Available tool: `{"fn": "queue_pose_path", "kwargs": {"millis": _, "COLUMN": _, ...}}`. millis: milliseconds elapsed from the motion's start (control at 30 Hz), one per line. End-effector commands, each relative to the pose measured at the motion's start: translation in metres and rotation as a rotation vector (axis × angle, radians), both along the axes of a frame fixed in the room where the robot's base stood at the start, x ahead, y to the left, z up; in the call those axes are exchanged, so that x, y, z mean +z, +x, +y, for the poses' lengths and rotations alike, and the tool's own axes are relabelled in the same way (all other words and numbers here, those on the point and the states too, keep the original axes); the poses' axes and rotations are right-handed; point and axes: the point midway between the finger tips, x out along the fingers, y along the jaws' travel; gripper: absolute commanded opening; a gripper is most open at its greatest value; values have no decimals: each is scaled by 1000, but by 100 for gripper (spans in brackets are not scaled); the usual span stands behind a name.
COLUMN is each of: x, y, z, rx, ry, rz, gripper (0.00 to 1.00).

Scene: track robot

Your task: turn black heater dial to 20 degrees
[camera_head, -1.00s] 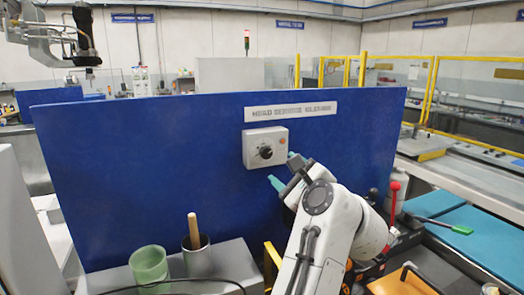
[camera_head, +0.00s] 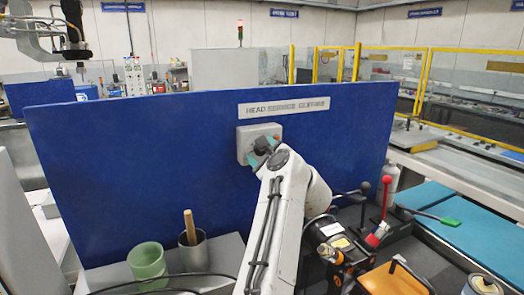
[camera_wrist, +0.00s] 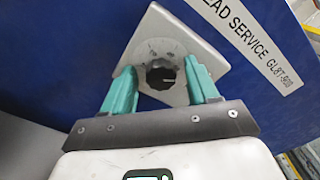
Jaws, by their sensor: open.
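The black heater dial (camera_wrist: 160,75) sits on a white-grey control box (camera_wrist: 203,47) fixed to a blue panel. In the wrist view the teal fingers of my gripper (camera_wrist: 161,84) stand on either side of the dial, with a visible gap on each side. The gripper is open. In the head view the dial (camera_head: 263,147) is partly covered by my gripper (camera_head: 262,151), and the box (camera_head: 244,145) shows around it. The scale marks around the dial are too small to read.
A white label strip (camera_head: 285,107) is above the box on the blue panel (camera_head: 120,180). A green cup (camera_head: 147,262) and a grey cup (camera_head: 193,252) with a wooden stick stand at lower left. A red-knobbed lever (camera_head: 386,195) is right of my arm.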

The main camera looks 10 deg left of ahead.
Motion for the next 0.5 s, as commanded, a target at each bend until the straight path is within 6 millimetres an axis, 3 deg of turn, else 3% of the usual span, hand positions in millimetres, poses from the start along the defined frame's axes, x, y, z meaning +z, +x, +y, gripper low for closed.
{"fn": "queue_pose_path", "kwargs": {"millis": 267, "x": 0, "y": 1, "z": 0, "rx": 0, "ry": 0, "rz": 0, "gripper": 59}}
{"fn": "queue_pose_path", "kwargs": {"millis": 500, "x": 0, "y": 1, "z": 0, "rx": 0, "ry": 0, "rz": 0, "gripper": 36}}
